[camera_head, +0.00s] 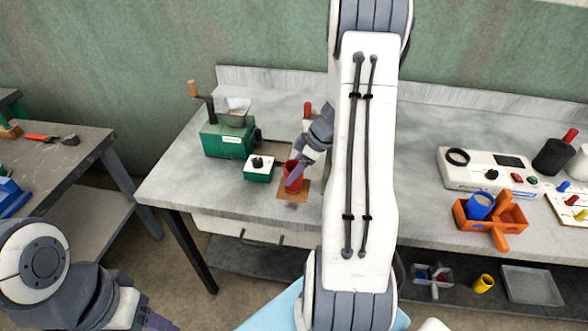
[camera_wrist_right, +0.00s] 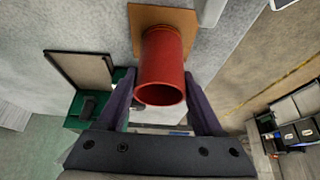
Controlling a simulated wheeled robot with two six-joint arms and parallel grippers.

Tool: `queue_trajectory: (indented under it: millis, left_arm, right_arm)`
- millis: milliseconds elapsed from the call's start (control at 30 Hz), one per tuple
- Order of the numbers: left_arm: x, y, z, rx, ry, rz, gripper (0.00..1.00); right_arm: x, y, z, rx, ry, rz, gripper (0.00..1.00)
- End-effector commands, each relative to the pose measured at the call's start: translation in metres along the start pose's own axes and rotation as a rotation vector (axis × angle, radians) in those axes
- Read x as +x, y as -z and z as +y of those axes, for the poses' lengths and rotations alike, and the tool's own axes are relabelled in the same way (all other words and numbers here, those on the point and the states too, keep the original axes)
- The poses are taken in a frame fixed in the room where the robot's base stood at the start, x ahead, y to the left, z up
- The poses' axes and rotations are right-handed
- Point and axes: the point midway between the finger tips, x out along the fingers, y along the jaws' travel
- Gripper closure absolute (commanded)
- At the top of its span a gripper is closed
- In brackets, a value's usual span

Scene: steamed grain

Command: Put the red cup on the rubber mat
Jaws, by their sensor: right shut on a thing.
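The red cup (camera_head: 293,182) is between the fingers of my right gripper (camera_head: 297,172), over the brown rubber mat (camera_head: 284,194) near the table's front edge. In the right wrist view, my right gripper (camera_wrist_right: 162,100) has one finger on each side of the red cup (camera_wrist_right: 162,62), whose open mouth faces the camera. The cup's base overlaps the mat (camera_wrist_right: 182,17) there; I cannot tell whether it touches. In the head view the cup looks about upright. Part of my left gripper (camera_head: 155,321) shows at the bottom left, cut off, away from the table.
A green grinder (camera_head: 228,138) and a green-and-white switch box (camera_head: 259,168) stand left of the mat. An orange caddy (camera_head: 512,219) with a blue cup (camera_head: 480,206) and a white device (camera_head: 490,172) are at the right. My right arm hides the table's middle.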

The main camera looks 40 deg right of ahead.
Motion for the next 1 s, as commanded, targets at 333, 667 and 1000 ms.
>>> queue_trajectory:
  millis: [333,667,1000]
  left_arm:
    - [0.004,0.0,0.0,0.0,0.0,0.0,0.4]
    - [0.005,0.0,0.0,0.0,0.0,0.0,0.4]
    - [0.001,0.0,0.0,0.0,0.0,0.0,0.4]
  right_arm:
    - [0.003,-0.002,0.0,-0.001,-0.001,0.0,1.0]
    - [0.003,-0.002,0.0,0.0,-0.001,0.0,0.02]
    - [-0.008,-0.001,0.002,-0.001,-0.006,0.001,0.02]
